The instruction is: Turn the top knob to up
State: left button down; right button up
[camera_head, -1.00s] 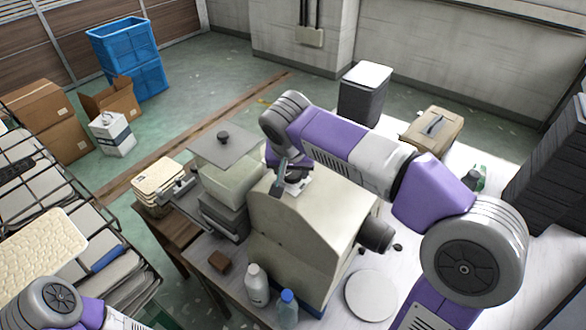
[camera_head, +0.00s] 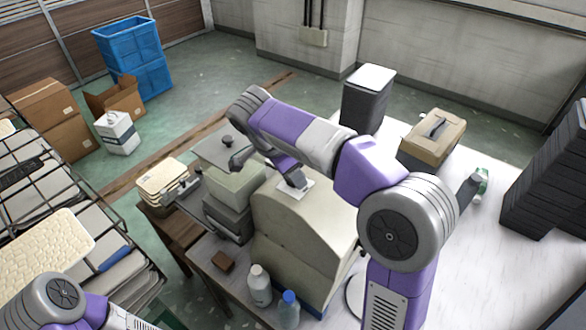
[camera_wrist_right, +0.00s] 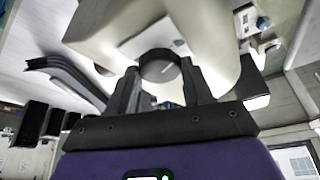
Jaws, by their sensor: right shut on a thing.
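The dark round knob (camera_wrist_right: 158,67) with a short white pointer line shows in the right wrist view, in front of a pale plate on the cream machine. The line slants toward the upper right of that picture. My right gripper (camera_wrist_right: 163,84) has one finger on each side of the knob and is shut on it. In the head view my right gripper (camera_head: 298,182) reaches down to the white plate (camera_head: 293,204) on top of the cream machine (camera_head: 305,235); the knob is hidden there. Only my left arm's upper part shows at the lower left; its gripper is out of view.
Two bottles (camera_head: 259,286) and a small brown block (camera_head: 224,262) stand at the machine's near left. A tan case (camera_head: 432,138) and a dark bin (camera_head: 367,98) are behind. The white tabletop on the right is mostly clear.

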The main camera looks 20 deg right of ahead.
jog(key=shift+w+m+g+p, duration=0.15)
jog(key=shift+m+g+p, duration=0.7)
jog(key=shift+m, duration=1.25)
jog(key=shift+f, duration=0.1)
jog(key=o, duration=1)
jog(key=p+v, duration=0.1)
jog(key=v, duration=0.6)
jog(key=shift+a+r, duration=0.1)
jog(key=shift+r, duration=0.25)
